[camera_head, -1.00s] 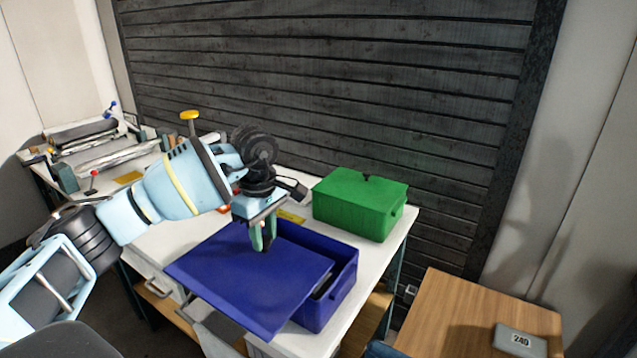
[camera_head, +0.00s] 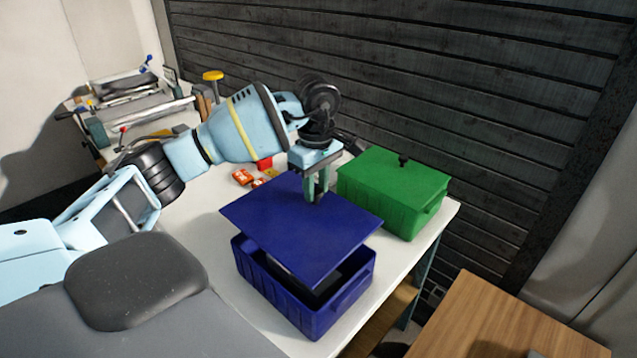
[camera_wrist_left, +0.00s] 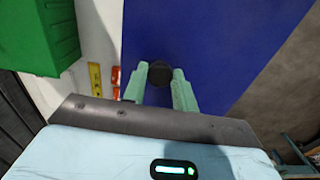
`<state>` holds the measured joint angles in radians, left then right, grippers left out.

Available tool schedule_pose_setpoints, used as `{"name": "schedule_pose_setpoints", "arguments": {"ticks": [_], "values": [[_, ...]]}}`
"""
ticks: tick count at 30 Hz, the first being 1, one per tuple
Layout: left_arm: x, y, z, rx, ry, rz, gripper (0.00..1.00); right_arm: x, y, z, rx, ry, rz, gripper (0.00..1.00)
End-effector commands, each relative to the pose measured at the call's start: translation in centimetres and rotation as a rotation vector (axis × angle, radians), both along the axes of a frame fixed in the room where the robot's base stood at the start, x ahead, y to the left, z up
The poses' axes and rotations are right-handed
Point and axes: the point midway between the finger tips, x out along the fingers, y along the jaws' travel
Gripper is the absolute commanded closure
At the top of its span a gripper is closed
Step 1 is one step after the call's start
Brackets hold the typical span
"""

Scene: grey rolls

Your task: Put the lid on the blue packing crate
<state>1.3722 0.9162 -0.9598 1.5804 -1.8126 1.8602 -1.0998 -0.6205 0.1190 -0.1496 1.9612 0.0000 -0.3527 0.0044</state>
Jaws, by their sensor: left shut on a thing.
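The blue lid (camera_head: 300,222) is a flat panel held above the blue packing crate (camera_head: 303,306), shifted toward its back, so a gap shows between lid and crate along the front. Dark contents show inside the crate under the lid. My left gripper (camera_head: 316,196) is shut on the lid's knob, coming down from above. In the left wrist view the gripper (camera_wrist_left: 160,84) has its green fingers on either side of the dark round knob (camera_wrist_left: 160,73), with the blue lid (camera_wrist_left: 215,45) filling the view beyond. My right gripper is not in view.
A green crate (camera_head: 390,195) with its lid on stands right behind the blue one. Small red and yellow items (camera_head: 243,177) lie on the white table (camera_head: 205,195). A wooden table (camera_head: 500,320) is at the lower right. A dark slatted wall (camera_head: 420,80) stands behind.

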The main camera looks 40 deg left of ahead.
Motion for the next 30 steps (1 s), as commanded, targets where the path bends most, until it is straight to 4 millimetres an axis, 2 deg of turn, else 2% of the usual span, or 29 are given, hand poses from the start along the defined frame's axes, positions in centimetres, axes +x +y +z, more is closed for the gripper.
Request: {"name": "schedule_pose_setpoints", "arguments": {"ticks": [5, 11, 30], "values": [[0.1, -0.2, 0.0, 0.0, 0.019, -0.001, 1.0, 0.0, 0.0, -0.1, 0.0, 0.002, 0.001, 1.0], [0.0, -0.1, -1.2, 0.001, 0.021, 0.0, 1.0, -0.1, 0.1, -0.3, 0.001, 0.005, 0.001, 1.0], [0.0, -0.1, -6.6, 0.001, 0.023, 0.0, 1.0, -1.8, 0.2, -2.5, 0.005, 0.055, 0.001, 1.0]]}}
